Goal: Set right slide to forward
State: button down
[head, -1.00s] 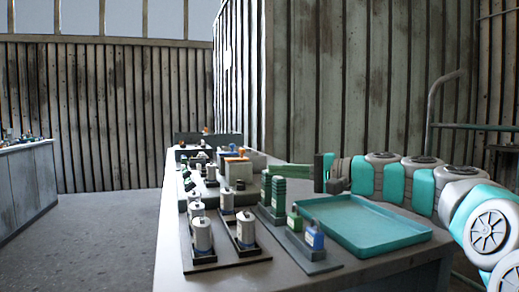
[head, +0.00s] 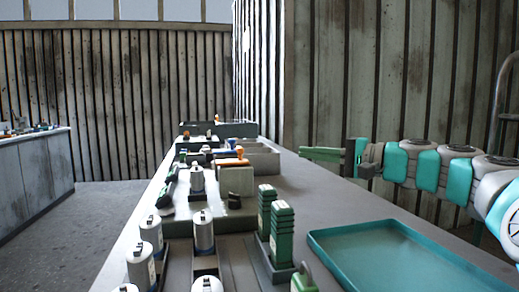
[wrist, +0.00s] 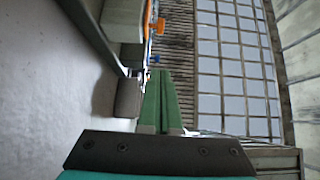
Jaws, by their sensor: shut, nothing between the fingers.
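I cannot make out which part is the right slide. Small orange and blue parts sit around a grey block (head: 236,181) midway along the bench; an orange part (head: 231,162) lies on its top. In the wrist view an orange part (wrist: 160,26) shows near the top edge, with blue beside it. My gripper (head: 303,154) reaches in from the right at the bench's far right side, above the top, with its green fingers together and empty. The fingers (wrist: 160,75) also show in the wrist view, with a dark rounded part (wrist: 128,97) just left of them.
The long grey bench (head: 345,205) has bare top right of centre. A teal tray (head: 400,262) lies at the front right. White canisters (head: 204,230) and green stacks (head: 282,235) stand at the near left. A dark tray (head: 195,129) is at the far end. Another bench (head: 35,170) stands left.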

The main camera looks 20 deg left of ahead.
aim_at(232, 162)
jog(key=shift+a, duration=0.1)
jog(key=s+p+x, duration=0.2)
jog(key=x, duration=1)
jog(key=shift+s+a, duration=0.25)
jog(key=shift+a, duration=0.4)
jog(key=s+a, duration=0.1)
jog(key=a, duration=0.1)
jog(key=s+a+b, duration=0.1)
jog(key=a, duration=0.1)
jog(key=shift+s+f+b, duration=0.2)
jog(key=shift+s+b, duration=0.05)
jog(key=shift+b, duration=0.05)
jog(key=shift+s+a+r, duration=0.15)
jog(key=shift+s+a, duration=0.2)
jog(key=shift+a, duration=0.25)
